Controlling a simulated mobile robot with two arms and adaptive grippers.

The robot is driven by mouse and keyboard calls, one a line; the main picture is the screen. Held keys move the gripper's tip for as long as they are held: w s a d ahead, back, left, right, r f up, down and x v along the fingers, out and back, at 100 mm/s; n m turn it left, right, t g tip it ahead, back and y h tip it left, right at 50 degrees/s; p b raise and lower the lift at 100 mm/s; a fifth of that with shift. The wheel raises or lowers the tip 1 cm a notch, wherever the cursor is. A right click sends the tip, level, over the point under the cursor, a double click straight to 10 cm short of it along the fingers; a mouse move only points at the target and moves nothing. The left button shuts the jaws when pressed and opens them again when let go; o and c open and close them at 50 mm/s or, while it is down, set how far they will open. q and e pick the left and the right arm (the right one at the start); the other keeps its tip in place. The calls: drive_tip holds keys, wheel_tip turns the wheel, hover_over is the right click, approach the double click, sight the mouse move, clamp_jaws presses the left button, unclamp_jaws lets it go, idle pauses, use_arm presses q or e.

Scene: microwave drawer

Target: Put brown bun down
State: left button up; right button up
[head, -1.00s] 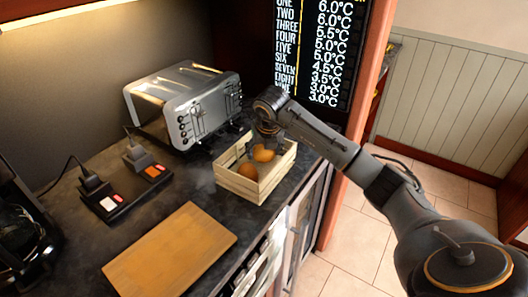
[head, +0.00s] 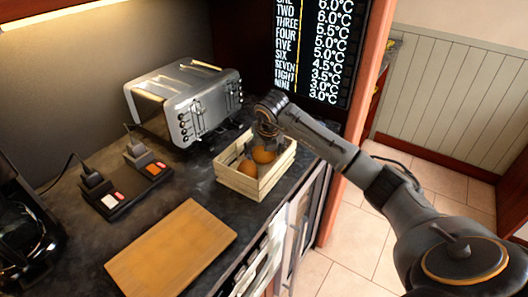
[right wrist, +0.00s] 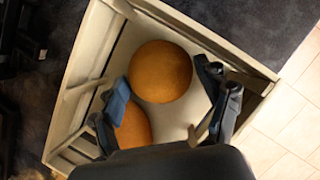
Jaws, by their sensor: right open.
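A light wooden crate (head: 240,186) stands on the dark counter, and two brown buns lie in it. One bun (head: 263,155) shows round; it is also in the right wrist view (right wrist: 160,72), near the crate's wall. The other bun (head: 247,168) lies beside it and shows in the right wrist view (right wrist: 134,127), partly hidden by a finger and my gripper body. My right gripper (right wrist: 168,103) is open and reaches down into the crate, its fingers spread to either side. I cannot tell whether a finger touches a bun. My left gripper is not in view.
A silver toaster (head: 182,98) stands behind the crate. A wooden board (head: 170,248) lies at the front of the counter. A black holder with plugs (head: 125,190) is at the left. Bare counter lies between the board and crate.

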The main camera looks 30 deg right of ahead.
drive_tip(key=b+v, duration=0.1)
drive_tip(key=v, duration=1.1)
drive_tip(key=shift+b, duration=0.35)
